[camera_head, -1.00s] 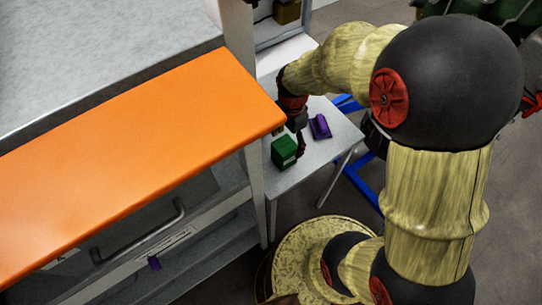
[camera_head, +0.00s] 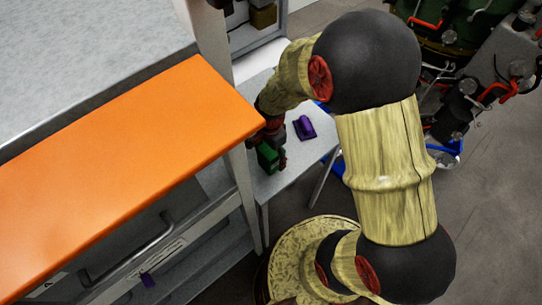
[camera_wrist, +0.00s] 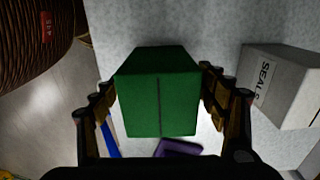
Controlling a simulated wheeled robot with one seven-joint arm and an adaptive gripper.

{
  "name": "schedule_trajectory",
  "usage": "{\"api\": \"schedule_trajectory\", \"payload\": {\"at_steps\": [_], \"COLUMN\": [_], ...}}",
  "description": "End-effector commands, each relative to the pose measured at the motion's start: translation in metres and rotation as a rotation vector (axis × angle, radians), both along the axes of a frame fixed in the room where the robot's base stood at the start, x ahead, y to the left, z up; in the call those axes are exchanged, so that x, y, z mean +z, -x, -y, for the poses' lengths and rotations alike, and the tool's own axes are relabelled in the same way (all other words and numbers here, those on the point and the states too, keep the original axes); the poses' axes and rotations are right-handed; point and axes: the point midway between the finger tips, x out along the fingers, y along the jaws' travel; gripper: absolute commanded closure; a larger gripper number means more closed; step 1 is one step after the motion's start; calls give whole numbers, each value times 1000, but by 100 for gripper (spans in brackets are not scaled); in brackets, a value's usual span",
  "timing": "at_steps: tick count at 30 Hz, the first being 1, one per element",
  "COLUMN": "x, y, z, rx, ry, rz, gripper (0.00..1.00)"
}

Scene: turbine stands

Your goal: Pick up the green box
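The green box (camera_wrist: 158,105) fills the middle of the wrist view, between the two fingers of my gripper (camera_wrist: 158,82). One finger is on each side of it, very close to its edges. The fingers look spread around the box; I cannot tell whether they touch it. In the head view the green box (camera_head: 268,156) is at the left part of the small grey table, partly covered by my gripper (camera_head: 275,145). I see no clear gap between the box and the table.
A purple object (camera_head: 304,127) lies on the small table (camera_head: 308,150), right of the box; it also shows in the wrist view (camera_wrist: 178,148). A grey box marked SEALS (camera_wrist: 285,85) is at the right and a brown wicker basket (camera_wrist: 35,40) at upper left. An orange-topped bench (camera_head: 120,150) stands close left.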

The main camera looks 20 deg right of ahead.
Motion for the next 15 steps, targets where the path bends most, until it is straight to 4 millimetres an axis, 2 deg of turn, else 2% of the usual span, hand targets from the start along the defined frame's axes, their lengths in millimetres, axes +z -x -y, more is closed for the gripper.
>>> {"api": "schedule_trajectory", "payload": {"at_steps": [15], "x": [0], "y": [0], "z": [0], "rx": [0], "ry": [0], "rz": [0], "gripper": [56]}}
